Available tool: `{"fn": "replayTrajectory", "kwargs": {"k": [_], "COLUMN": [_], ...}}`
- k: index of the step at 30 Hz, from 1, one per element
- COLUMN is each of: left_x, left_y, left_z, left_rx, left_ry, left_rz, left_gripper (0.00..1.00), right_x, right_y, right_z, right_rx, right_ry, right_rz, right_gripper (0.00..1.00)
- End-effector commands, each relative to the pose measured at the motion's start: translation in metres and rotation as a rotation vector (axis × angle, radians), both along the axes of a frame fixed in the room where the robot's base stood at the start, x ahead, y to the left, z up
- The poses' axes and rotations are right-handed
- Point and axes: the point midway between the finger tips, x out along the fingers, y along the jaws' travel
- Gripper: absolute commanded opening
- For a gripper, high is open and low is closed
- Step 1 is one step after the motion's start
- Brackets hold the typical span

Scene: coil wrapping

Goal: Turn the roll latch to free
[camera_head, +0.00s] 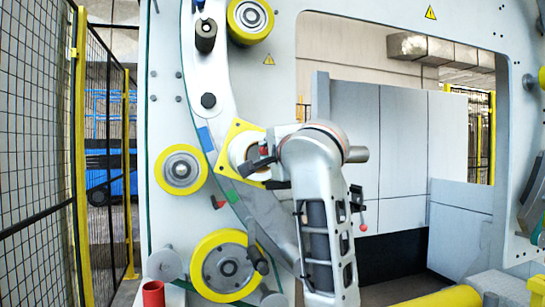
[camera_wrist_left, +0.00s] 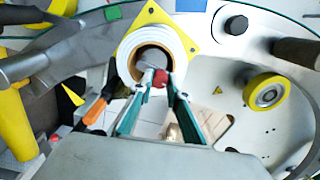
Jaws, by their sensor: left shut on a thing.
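The white roll (camera_head: 240,150) sits on a yellow plate (camera_head: 236,128) on the ring of the machine; the roll also shows in the left wrist view (camera_wrist_left: 132,50). A red latch knob (camera_wrist_left: 160,78) is in front of the roll's dark centre. My left gripper (camera_head: 265,160) reaches in front of the roll from the right. In the left wrist view its two fingers (camera_wrist_left: 157,88) come together at the red knob and are shut on it. The gripper partly hides the latch, so its turn angle cannot be told. My right gripper is not in view.
Yellow-rimmed rollers (camera_head: 181,170) stand out around the ring, with a larger one (camera_head: 226,265) below. Blue (camera_head: 205,138) and green (camera_head: 232,196) marks are on the ring. A red-tipped lever (camera_head: 363,227) shows beside my arm. A mesh fence (camera_head: 35,150) stands at left.

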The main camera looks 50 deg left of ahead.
Motion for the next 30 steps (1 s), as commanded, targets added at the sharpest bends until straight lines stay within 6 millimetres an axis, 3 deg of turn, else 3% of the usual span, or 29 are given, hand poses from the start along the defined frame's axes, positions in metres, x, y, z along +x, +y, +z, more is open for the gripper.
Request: {"fn": "replayTrajectory", "kwargs": {"k": [22, 23, 24, 30], "left_x": [-0.0039, -0.0039, -0.0039, -0.0033], "left_y": [0.0019, 0.0019, 0.0019, 0.0017], "left_z": [0.0009, 0.0009, 0.0009, 0.0005], "left_rx": [-0.038, -0.038, -0.038, -0.037], "left_ry": [-0.075, -0.075, -0.075, -0.074], "left_rz": [0.002, 0.003, 0.002, 0.001], "left_gripper": [0.00, 0.24, 0.33, 0.33], "right_x": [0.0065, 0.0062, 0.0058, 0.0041], "right_y": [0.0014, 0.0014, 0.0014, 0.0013], "right_z": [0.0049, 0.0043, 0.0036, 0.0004], "right_rx": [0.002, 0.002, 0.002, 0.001], "right_ry": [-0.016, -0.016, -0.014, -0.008], "right_rz": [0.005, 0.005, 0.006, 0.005], "right_gripper": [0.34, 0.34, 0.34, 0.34]}}
